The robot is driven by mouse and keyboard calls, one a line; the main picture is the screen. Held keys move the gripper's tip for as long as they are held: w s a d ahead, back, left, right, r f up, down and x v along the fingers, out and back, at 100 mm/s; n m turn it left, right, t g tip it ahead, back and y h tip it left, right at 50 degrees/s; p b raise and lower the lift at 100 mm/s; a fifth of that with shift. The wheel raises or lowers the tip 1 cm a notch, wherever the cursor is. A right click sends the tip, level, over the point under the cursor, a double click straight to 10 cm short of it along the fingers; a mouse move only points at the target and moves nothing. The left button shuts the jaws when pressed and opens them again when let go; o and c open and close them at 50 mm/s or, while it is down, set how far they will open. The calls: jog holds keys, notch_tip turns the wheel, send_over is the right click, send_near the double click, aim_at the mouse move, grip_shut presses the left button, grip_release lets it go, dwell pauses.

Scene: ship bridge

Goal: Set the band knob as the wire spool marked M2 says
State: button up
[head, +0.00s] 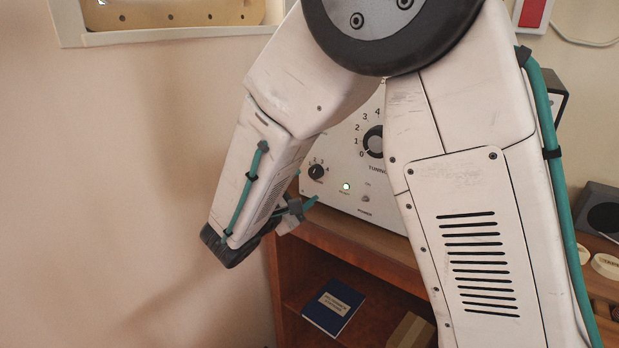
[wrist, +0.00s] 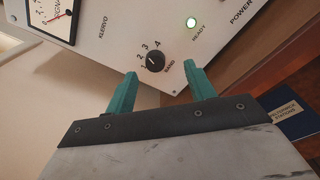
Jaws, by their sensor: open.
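The band knob (wrist: 155,61) is a small black knob on the white front panel, with the numbers 1 to 4 around it and "BAND" beside it. Its white mark points to the upper left in the wrist view; I cannot tell exactly which number it meets. It also shows in the head view (head: 316,172). My gripper (wrist: 161,70) is open, its two teal fingers apart, one on each side below the knob. I cannot tell whether they touch the panel. In the head view my gripper (head: 297,208) is partly hidden by my arm. I see no spool marked M2.
The white radio unit (head: 340,187) has a lit green READY lamp (head: 346,186) and a tuning dial (head: 374,141), partly behind my arm. A blue book (head: 333,307) lies on the shelf below. Pale round pieces (head: 606,265) lie at the right, their marks unreadable.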

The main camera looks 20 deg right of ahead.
aim_at(314, 174)
jog(key=shift+n+t, duration=0.4)
jog(key=shift+t, duration=0.1)
jog(key=w+d, duration=0.1)
jog(key=w, duration=0.1)
jog(key=w+d, duration=0.3)
jog(key=w, duration=0.1)
jog(key=shift+d+f, duration=0.2)
jog(key=shift+f, duration=0.1)
jog(key=c, duration=1)
